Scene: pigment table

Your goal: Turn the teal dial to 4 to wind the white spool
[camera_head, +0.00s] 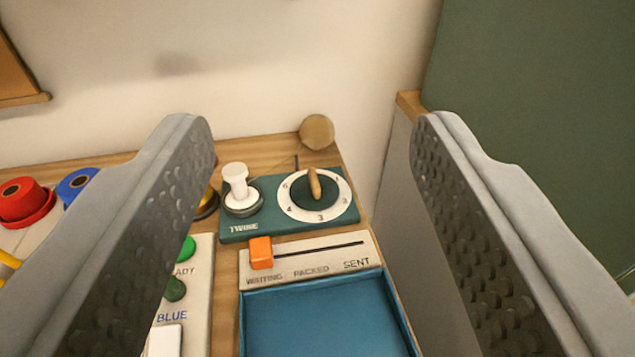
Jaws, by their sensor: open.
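The teal dial (301,193) sits on a teal box marked TWINE (268,221). It has a wooden pointer bar (315,184) and a white ring with numbers; the 4 is at its lower left and the 3 at the bottom. The bar lies nearly upright in the picture; I cannot tell which end marks the number. The white spool (236,184) stands upright on the left of the same box. My gripper (308,125) is open and empty, its fingers wide apart on either side of the box in the picture, touching neither dial nor spool.
In front of the box are an orange slider (261,252) at WAITING and an empty blue tray (325,322). Green buttons (175,289) are at the left, with red (24,203) and blue (76,185) round pieces beyond.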

